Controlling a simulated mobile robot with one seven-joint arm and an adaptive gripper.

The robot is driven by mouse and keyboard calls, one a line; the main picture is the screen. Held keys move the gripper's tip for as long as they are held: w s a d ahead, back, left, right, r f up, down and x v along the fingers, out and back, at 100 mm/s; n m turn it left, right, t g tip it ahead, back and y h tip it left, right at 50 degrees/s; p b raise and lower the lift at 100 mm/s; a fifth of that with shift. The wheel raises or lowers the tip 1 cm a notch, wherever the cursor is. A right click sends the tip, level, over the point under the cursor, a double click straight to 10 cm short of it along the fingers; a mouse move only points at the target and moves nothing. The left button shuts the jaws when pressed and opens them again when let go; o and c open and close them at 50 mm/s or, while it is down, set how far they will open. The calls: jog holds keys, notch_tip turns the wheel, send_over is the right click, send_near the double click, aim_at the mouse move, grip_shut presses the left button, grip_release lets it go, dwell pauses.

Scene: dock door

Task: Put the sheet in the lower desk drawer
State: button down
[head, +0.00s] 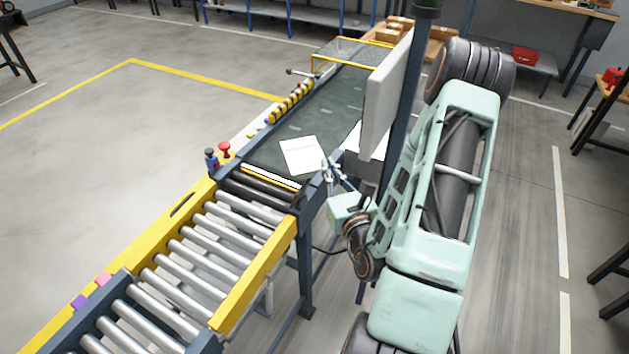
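A white sheet (302,155) lies at the near end of the dark conveyor belt (318,112), or just over it. It is slightly turned, with faint marks on its upper part. My gripper (328,171) is at the sheet's lower right corner, by the conveyor's right side rail. The fingers are small and partly merge with the rail behind them. I cannot tell whether they touch the sheet or are closed on it. The lower desk drawer cannot be made out. A white surface (366,142) shows partly behind my arm and a dark post.
A roller conveyor (190,255) with yellow side rails joins the belt at the front. Red and blue knobs (224,149) stand at its left. A large pale panel (387,95) on a dark post rises close to my arm. Open floor (90,150) lies left.

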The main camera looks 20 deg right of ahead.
jog(key=w+b, duration=0.1)
jog(key=b, duration=0.1)
jog(key=w+f+b, duration=0.1)
jog(key=b, duration=0.2)
jog(key=w+f+b, duration=0.1)
jog(key=b, duration=0.1)
jog(key=shift+w+d, duration=0.2)
jog(key=shift+w, duration=0.05)
jog(key=b, duration=0.1)
send_over(316, 179)
jog(key=f, duration=0.5)
jog(key=shift+s+f, duration=0.25)
jog(key=shift+s, duration=0.15)
jog(key=f, duration=0.3)
jog(key=shift+w+b, duration=0.35)
jog(key=shift+w, duration=0.05)
jog(key=shift+f, duration=0.5)
jog(key=shift+f, duration=0.3)
jog(key=c, duration=2.2)
grip_release()
jog(key=shift+o, duration=0.2)
jog(key=shift+r, duration=0.2)
